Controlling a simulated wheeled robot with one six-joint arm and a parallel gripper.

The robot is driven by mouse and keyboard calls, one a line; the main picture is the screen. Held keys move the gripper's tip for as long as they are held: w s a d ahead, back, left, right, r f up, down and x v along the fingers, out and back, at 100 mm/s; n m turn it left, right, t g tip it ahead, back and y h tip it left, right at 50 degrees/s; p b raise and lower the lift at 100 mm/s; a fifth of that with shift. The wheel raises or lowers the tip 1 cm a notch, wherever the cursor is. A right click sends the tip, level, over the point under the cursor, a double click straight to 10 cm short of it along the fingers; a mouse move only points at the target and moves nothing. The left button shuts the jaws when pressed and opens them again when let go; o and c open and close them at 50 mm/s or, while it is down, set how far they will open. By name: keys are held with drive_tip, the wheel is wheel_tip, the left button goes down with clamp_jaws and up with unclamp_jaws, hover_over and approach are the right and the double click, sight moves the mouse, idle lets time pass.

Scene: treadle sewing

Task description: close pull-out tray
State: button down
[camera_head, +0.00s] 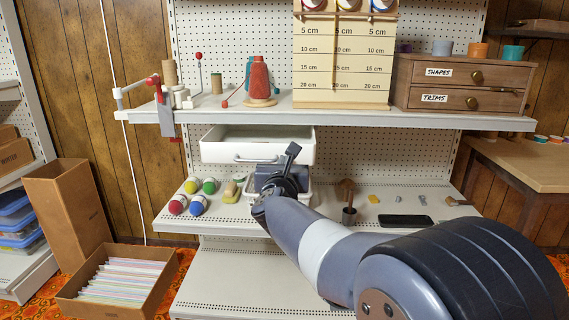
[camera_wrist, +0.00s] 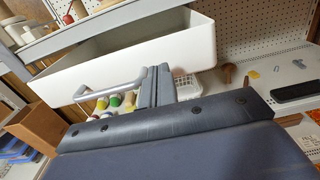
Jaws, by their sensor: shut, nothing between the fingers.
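The white pull-out tray (camera_head: 258,148) hangs under the middle shelf and stands pulled out toward me, with its inside showing. Its grey bar handle (camera_head: 262,159) is on the front face. In the wrist view the tray (camera_wrist: 185,42) fills the upper part, and the handle (camera_wrist: 110,88) lies left of my fingers. My gripper (camera_head: 292,150) is shut and empty, just in front of the tray's right part. In the wrist view my gripper (camera_wrist: 158,72) shows its fingers together, close to the front face right of the handle. I cannot tell whether they touch it.
The shelf (camera_head: 360,118) above holds a red thread cone (camera_head: 259,78) and a wooden drawer box (camera_head: 462,84).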

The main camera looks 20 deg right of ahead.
drive_tip(key=shift+x, duration=0.9)
